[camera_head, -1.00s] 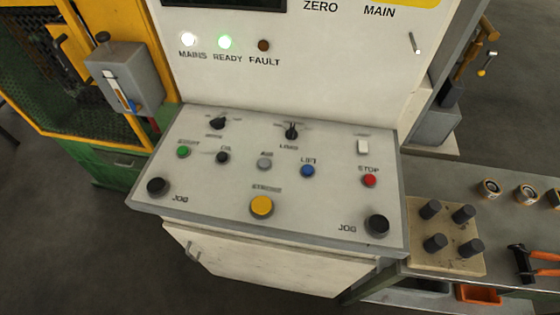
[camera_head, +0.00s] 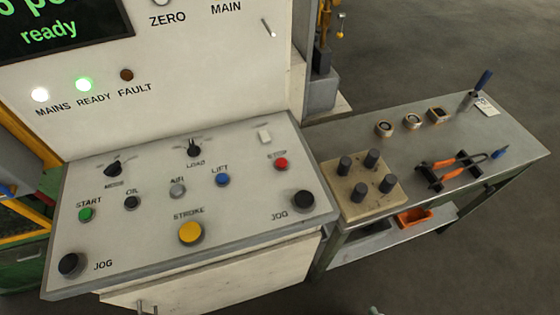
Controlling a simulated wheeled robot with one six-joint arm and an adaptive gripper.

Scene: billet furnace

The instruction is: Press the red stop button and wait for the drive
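The red stop button (camera_head: 281,163) sits at the upper right of the sloped control panel (camera_head: 140,240), above the right black jog button (camera_head: 303,200). The ready lamp (camera_head: 84,84) glows green and the mains lamp (camera_head: 40,95) glows white. The fault lamp (camera_head: 127,75) is dark. The display (camera_head: 60,25) at the upper left shows "ready" in green. My gripper is not clearly in view. A small pale shape at the bottom edge is too cut off to identify.
Other panel controls include the green start button (camera_head: 86,214), blue lift button (camera_head: 222,180) and yellow stroke button (camera_head: 191,232). A workbench (camera_head: 500,135) to the right holds a block with black pegs (camera_head: 345,200), rings and orange-handled tools (camera_head: 450,165). Grey floor is open beyond.

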